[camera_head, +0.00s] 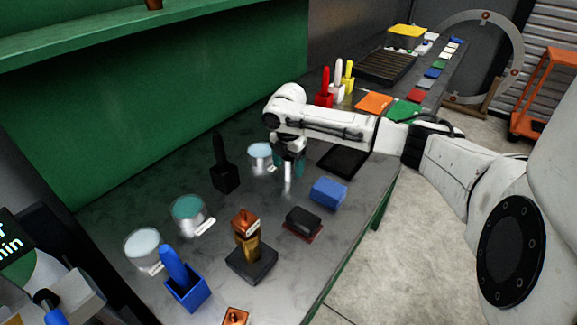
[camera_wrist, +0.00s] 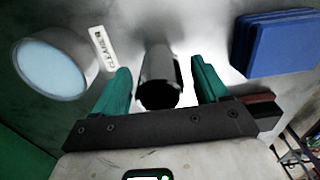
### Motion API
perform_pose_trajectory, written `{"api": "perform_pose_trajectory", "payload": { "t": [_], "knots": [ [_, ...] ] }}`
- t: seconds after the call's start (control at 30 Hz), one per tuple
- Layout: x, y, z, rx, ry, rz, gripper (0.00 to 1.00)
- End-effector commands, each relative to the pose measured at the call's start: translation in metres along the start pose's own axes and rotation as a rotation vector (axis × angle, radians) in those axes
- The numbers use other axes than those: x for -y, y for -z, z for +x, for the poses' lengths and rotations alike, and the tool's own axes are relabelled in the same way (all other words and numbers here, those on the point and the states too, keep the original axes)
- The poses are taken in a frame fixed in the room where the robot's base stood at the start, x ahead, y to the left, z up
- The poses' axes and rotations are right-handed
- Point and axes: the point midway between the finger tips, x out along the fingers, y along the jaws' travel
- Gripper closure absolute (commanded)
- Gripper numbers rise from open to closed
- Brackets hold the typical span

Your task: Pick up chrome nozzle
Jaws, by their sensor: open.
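The chrome nozzle (camera_wrist: 157,68) shows in the wrist view as a shiny grey upright-looking cylinder with a dark end. My gripper (camera_wrist: 161,76) is open, with one green finger on each side of the nozzle and a visible gap on both sides. In the head view my gripper (camera_head: 288,168) points down over the grey table, between a round pale-blue-topped container and a blue block.
The pale-blue container (camera_wrist: 52,66) with a white label (camera_wrist: 103,47) stands left of the fingers. A blue block (camera_wrist: 277,42) lies to the right. A dark flat pad (camera_head: 343,161), a black-handled holder (camera_head: 224,177) and a copper piece on a black base (camera_head: 252,262) share the table.

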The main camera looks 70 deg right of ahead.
Motion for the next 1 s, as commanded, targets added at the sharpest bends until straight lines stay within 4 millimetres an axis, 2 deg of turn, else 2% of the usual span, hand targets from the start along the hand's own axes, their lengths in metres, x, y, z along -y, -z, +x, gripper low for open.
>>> {"api": "perform_pose_trajectory", "payload": {
  "t": [0.2,0.43,1.0],
  "knots": [
    [0.000,0.000,0.021,0.001,0.000,0.000,0.27],
    [0.000,0.000,0.022,0.001,0.000,0.000,0.27],
    [0.000,0.000,0.022,0.001,-0.001,0.000,0.80]
  ]
}}
